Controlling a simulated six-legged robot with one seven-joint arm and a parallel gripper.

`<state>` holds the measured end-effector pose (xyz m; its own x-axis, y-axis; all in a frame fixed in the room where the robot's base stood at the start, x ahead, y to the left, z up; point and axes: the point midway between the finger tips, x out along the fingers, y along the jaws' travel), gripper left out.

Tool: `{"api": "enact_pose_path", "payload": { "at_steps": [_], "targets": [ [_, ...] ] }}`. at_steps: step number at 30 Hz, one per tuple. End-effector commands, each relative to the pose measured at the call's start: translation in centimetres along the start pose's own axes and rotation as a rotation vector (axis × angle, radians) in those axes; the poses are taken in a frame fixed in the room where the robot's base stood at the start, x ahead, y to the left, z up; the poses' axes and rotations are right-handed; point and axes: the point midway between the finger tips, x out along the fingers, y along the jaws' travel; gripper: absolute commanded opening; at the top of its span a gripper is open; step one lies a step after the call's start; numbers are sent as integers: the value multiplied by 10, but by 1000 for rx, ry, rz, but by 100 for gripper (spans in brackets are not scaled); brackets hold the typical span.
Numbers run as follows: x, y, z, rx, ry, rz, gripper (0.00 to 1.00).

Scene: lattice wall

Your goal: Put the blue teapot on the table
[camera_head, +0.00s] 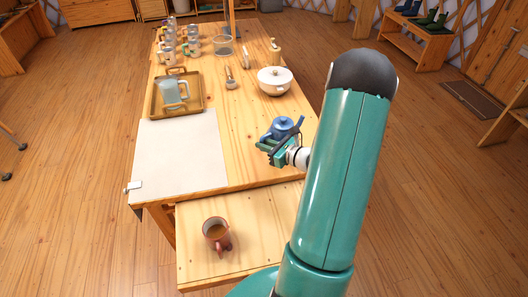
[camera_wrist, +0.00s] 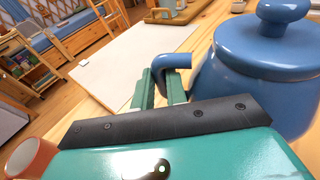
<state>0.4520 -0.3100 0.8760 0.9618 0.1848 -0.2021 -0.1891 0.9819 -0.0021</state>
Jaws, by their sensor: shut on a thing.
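The blue teapot (camera_head: 283,126) is upright with its lid on, at the near right part of the wooden table (camera_head: 240,104) in the head view. My gripper (camera_head: 271,147) is shut on a curved part at the teapot's side. In the wrist view the teapot (camera_wrist: 270,70) fills the right side, and the blue curved part (camera_wrist: 172,62) sits between my green fingers (camera_wrist: 163,88). I cannot tell if it is the handle or the spout. The teapot's base is hidden, so I cannot tell whether it touches the table.
A pale mat (camera_head: 183,153) covers the table's near left. A reddish mug (camera_head: 216,235) stands on the lower board (camera_head: 262,215) in front.

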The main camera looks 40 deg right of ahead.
Motion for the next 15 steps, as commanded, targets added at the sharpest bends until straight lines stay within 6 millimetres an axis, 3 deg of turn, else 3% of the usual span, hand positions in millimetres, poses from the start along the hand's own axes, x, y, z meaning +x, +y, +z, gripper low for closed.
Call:
{"api": "enact_pose_path", "payload": {
  "at_steps": [6, 15],
  "targets": [
    [24, -18, -25, -4, -3, 1, 0],
    [36, -27, -44, -2, -2, 0, 0]
  ]
}}
